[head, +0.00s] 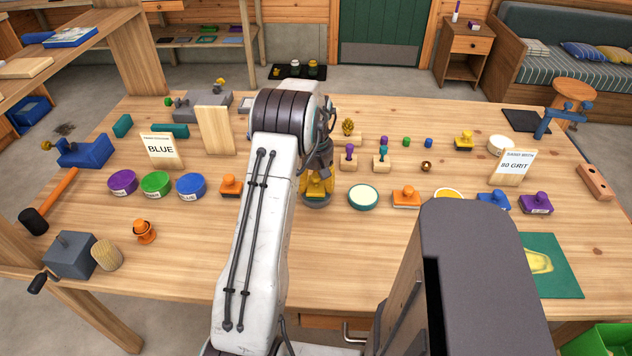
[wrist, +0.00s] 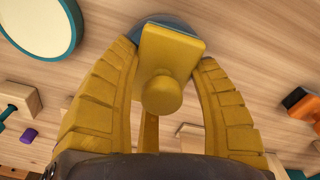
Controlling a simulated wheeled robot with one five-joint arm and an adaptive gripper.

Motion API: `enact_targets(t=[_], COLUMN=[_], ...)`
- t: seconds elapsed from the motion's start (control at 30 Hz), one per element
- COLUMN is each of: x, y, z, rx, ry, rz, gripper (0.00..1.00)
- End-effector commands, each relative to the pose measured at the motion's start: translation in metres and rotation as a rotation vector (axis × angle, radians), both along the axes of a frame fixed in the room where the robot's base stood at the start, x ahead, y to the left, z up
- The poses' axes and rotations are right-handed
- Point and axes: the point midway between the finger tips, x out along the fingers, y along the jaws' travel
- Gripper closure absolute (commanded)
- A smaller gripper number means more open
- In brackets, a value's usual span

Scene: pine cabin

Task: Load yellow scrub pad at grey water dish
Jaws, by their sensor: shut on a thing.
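The yellow scrub pad (head: 318,187), a flat block with a round knob, is between my gripper's fingers; it also shows in the wrist view (wrist: 172,48). My gripper (head: 317,165) points down and is shut on the pad's knob, with yellow fingers on both sides in the wrist view (wrist: 162,92). The grey water dish (head: 317,204) lies directly under the pad, and its blue-grey edge shows around the pad's far end in the wrist view (wrist: 137,30). The pad hides most of the dish. I cannot tell whether the pad touches the water or hovers just above.
A teal-rimmed dish (head: 363,197) stands close right of the grey dish. Orange-based pads stand left (head: 230,186) and right (head: 406,197). Wooden blocks with pegs (head: 348,157) stand behind. A BLUE sign (head: 161,150) and an 80 GRIT sign (head: 514,167) stand farther out.

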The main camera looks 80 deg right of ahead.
Motion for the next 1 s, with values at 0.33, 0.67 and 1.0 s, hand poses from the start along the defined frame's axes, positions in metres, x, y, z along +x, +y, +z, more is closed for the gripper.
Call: enact_targets(t=[0.33, 0.67, 1.0], x=[0.0000, 0.0000, 0.0000], y=[-0.0001, -0.0002, -0.0002], z=[0.0002, -0.0017, -0.0054], rx=[0.000, 0.000, 0.000], ry=[0.000, 0.000, 0.000], rz=[0.000, 0.000, 0.000], gripper=[0.74, 0.74, 0.74])
